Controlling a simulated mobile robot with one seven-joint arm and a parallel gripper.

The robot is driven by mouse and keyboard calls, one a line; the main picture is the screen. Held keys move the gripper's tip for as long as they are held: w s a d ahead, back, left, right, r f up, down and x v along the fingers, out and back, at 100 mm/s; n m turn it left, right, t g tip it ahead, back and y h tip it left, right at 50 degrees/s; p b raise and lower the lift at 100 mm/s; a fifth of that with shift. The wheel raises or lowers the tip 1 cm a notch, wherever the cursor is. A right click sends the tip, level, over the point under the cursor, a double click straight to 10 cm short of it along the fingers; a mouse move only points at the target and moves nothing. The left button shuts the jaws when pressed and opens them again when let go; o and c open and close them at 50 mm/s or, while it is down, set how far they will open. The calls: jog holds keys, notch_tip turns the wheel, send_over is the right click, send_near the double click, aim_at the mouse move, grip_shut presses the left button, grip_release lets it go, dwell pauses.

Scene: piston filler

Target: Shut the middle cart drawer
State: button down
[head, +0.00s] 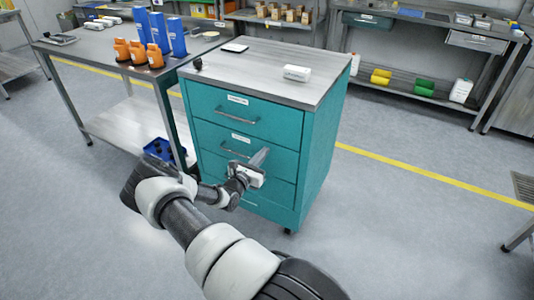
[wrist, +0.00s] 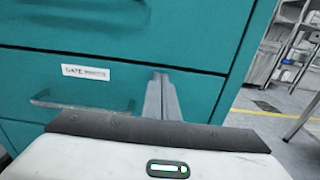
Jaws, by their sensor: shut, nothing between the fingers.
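The teal drawer cart (head: 318,150) stands in the middle of the head view, with several drawers in its front. The middle drawer (head: 210,135) has a white label and a bar handle; its front looks flush or nearly flush with the one above. In the wrist view the middle drawer (wrist: 110,92) fills much of the picture, with its handle at left. My gripper (head: 262,155) is shut and empty, its fingers pointing at the right part of that drawer front. In the wrist view the fingertips (wrist: 161,76) are at or very near the face; contact is unclear.
A workbench (head: 95,48) with orange and blue containers stands close at left. A blue bin (head: 160,150) is beside the cart. Open floor lies to the right.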

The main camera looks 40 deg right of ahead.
jog(key=p+v, duration=0.2)
jog(key=v, duration=1)
jog(key=s+a+r+m+g+y, duration=0.3)
jog(key=s+r+m+g, duration=0.1)
jog(key=r+m, duration=0.4)
jog(key=s+a+r+m+g+y, duration=0.35)
jog(key=r+m, duration=0.25)
jog(key=r, duration=0.4)
jog(key=s+a+r+m+t+y, duration=0.3)
jog(key=s+a+r+m+y, duration=0.15)
jog(key=s+a+r, duration=0.5)
jog(key=s+a+r+m+t+y, duration=0.4)
jog(key=s+a+r+y, duration=0.25)
jog(key=a+r, duration=0.6)
notch_tip(320, 180, up, 21)
jog(key=a+p, duration=0.1)
jog(key=p, duration=2.1)
jog(key=shift+a+f, duration=0.15)
jog(key=shift+a, duration=0.05)
